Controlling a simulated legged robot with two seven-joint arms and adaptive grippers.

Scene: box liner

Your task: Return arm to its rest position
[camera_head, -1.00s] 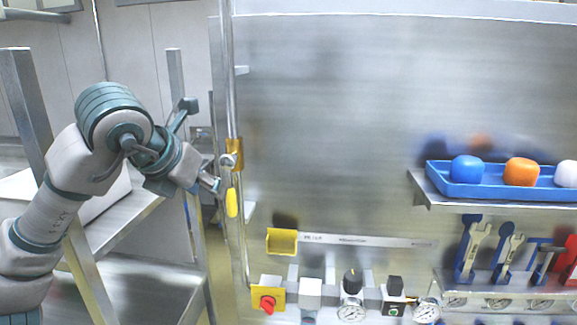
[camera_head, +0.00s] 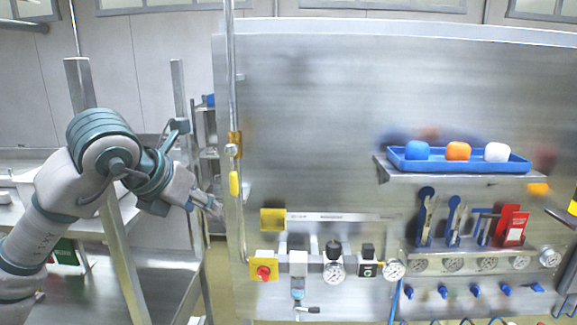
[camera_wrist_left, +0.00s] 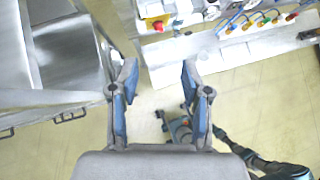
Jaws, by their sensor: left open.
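My left arm comes in from the left in the head view, bent at the elbow. Its gripper (camera_head: 211,205) is small there and sits just left of the vertical pipe with the yellow handle (camera_head: 234,183), apart from it as far as I can tell. In the left wrist view the two fingers of my left gripper (camera_wrist_left: 157,82) stand apart with nothing between them, over bare floor. My right gripper does not show in the head view. A dark arm at the lower right of the wrist view cannot be made out clearly.
A steel panel (camera_head: 330,110) fills the right side, with a red knob (camera_head: 263,272), gauges and a shelf bearing a blue tray (camera_head: 460,166) of three coloured blocks. Metal shelving (camera_head: 160,262) stands at left behind my arm. Yellowish floor (camera_wrist_left: 258,95) is open below.

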